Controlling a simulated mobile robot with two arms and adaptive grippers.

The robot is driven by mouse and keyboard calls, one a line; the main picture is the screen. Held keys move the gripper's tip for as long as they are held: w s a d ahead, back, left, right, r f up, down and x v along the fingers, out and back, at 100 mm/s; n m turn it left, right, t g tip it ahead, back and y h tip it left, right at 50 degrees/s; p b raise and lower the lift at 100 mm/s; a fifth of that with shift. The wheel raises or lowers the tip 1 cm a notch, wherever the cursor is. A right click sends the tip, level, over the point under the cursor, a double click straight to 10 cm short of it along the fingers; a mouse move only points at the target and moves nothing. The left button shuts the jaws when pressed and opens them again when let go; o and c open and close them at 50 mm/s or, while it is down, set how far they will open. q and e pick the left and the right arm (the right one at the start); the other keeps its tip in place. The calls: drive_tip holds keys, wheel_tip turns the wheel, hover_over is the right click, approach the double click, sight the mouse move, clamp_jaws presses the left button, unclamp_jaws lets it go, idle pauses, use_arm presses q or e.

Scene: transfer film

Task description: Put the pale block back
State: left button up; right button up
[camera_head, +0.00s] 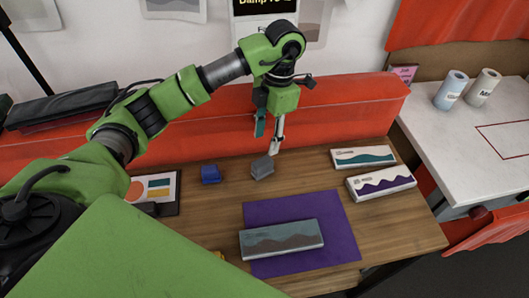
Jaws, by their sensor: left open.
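A small pale grey block (262,167) sits on the wooden table (310,175) near its back edge. My left gripper (268,136) points down just above and behind it. Its two fingers are apart with nothing between them. One fingertip ends close to the block's top right, and I cannot tell if they touch. My right gripper is not in view.
A purple mat (340,212) bears a grey box with a brown wave (281,239). Two white wave-printed boxes, teal (363,157) and purple (381,182), lie at the right. A picture card (158,190) lies left. A red barrier (340,115) runs behind.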

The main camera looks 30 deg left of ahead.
use_arm(q)
wheel_tip(320, 180, up, 2)
drive_tip(key=shift+w, duration=0.1)
